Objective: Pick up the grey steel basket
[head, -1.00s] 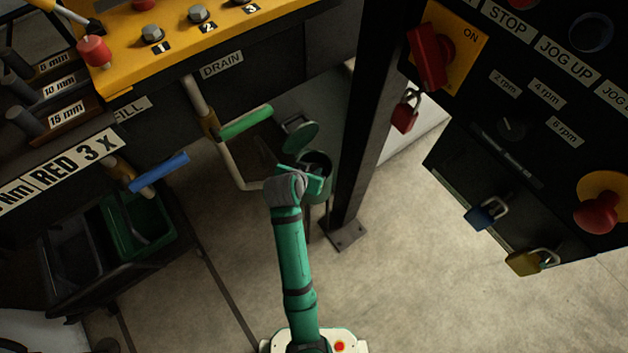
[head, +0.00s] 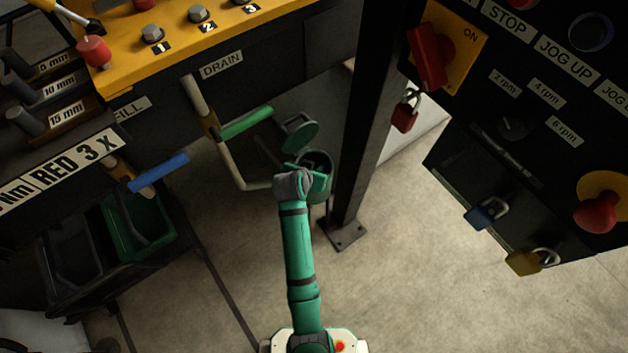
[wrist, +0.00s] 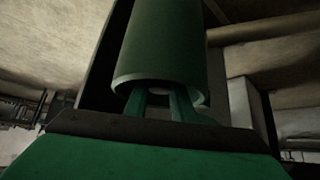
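A green round pot (head: 321,160) with a dark inside stands beside the black post, its green lid (head: 299,133) swung open. I cannot make out the grey steel basket; the inside of the pot is mostly hidden. My gripper (head: 308,178) is at the near side of the pot's rim in the head view. In the wrist view the pot's green wall (wrist: 160,50) fills the upper middle. Two green fingers (wrist: 160,104) show below its edge with a gap between them, and their tips are hidden. A pale sliver beside them is too small to identify.
A black post (head: 362,130) with a floor plate stands right of the pot. A pipe with a green handle (head: 246,122) is at its left. A black control panel (head: 470,150) with padlocks hangs at right. The concrete floor (head: 400,280) in front is clear.

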